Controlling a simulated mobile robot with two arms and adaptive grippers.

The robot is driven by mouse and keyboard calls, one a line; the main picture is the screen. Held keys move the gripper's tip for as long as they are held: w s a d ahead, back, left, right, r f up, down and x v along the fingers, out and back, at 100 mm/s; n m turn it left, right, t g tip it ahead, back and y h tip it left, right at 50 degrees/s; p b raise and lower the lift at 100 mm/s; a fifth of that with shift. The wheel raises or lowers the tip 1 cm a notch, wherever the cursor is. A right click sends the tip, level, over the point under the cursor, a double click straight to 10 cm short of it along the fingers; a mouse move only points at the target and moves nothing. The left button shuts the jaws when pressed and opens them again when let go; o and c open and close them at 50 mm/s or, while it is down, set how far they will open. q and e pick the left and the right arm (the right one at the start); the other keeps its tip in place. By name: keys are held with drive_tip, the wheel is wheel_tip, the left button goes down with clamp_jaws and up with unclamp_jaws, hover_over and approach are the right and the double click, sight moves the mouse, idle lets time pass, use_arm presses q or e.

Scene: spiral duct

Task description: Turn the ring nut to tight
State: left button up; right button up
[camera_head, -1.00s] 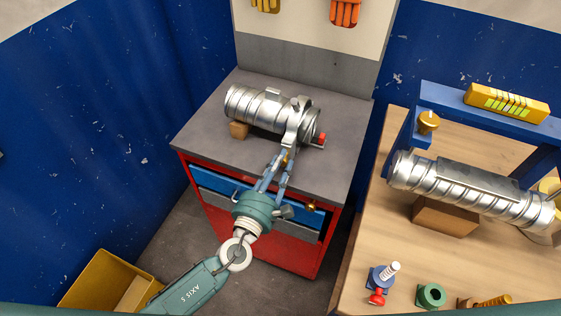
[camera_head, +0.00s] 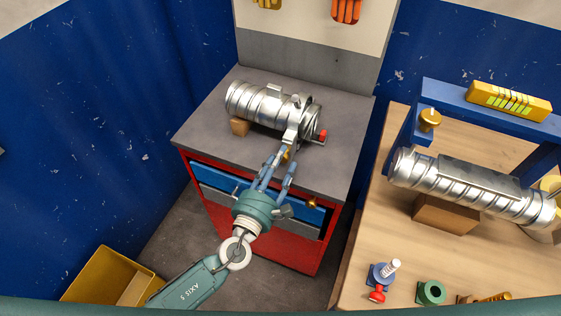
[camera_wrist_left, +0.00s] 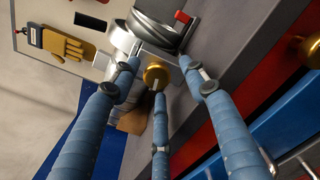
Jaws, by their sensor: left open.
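A gold round nut (camera_wrist_left: 156,75), which I take to be the ring nut, sits on the end of a silver clamp (camera_head: 292,132) around a metal spiral duct (camera_head: 258,104). In the head view the nut (camera_head: 287,156) is small and partly hidden by my fingers. My left gripper (camera_head: 281,166) reaches up to it from the front of the cabinet. In the left wrist view the three blue fingers of this gripper (camera_wrist_left: 161,78) are open and spread around the nut, with gaps visible between them and it. My right gripper is not in view.
The duct rests on a wooden block (camera_head: 239,127) on a grey-topped red cabinet (camera_head: 340,165). A red-tipped handle (camera_head: 322,136) sticks out at the duct's right end. A wooden table (camera_head: 360,240) at right holds another duct (camera_head: 465,187). A yellow bin (camera_head: 95,275) stands at lower left.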

use_arm(q)
drive_tip(key=v, duration=1.1)
drive_tip(key=shift+s, duration=0.4)
drive_tip(key=shift+a, duration=0.1)
